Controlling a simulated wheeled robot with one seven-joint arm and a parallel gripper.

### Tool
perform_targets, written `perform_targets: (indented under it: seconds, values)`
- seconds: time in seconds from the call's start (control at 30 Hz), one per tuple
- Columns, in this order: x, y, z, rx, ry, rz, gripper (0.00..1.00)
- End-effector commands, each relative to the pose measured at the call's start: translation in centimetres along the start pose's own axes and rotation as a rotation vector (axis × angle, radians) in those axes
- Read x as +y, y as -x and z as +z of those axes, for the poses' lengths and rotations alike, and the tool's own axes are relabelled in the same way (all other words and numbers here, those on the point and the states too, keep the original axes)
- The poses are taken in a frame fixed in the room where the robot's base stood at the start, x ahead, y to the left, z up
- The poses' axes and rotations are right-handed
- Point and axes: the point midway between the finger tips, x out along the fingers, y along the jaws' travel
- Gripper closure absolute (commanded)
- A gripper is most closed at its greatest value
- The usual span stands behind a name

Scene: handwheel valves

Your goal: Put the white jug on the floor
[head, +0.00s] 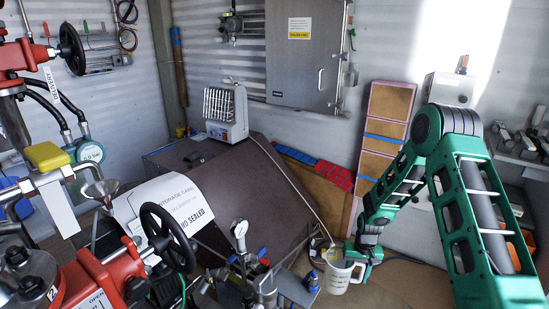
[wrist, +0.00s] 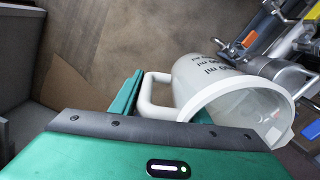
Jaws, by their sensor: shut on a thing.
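The white jug (head: 338,276) hangs at the end of my green arm, low in the middle right of the head view. In the wrist view the jug (wrist: 208,84) has dark printed marks on its side, and its open mouth faces the lower right of the picture. My gripper (head: 359,263) is shut on the jug's handle (wrist: 150,92). In the wrist view one green finger shows left of the handle; the other is mostly hidden by the jug. The brown floor (wrist: 120,40) lies beyond the jug. I cannot tell the gap between them.
Metal pipework (wrist: 270,65) is close to the jug's right in the wrist view. A gauge and valve assembly (head: 240,262) stands left of the jug in the head view. A black handwheel (head: 168,238) is further left. Bare floor shows at the wrist view's upper left.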

Motion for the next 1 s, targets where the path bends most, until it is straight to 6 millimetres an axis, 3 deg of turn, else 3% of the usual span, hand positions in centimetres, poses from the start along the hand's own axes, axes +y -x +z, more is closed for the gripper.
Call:
perform_targets:
  seconds: [0.03,0.3,0.5,0.7,1.0]
  values:
    - [0.0,1.9,0.1,0.006,0.014,0.001,0.9]
    - [0.1,9.8,2.1,0.005,0.094,0.01,0.9]
    - [0.2,13.8,3.7,0.003,0.137,0.016,0.9]
    - [0.3,15.5,4.6,0.001,0.156,0.02,0.9]
    - [0.2,15.6,4.7,0.0,0.159,0.02,0.9]
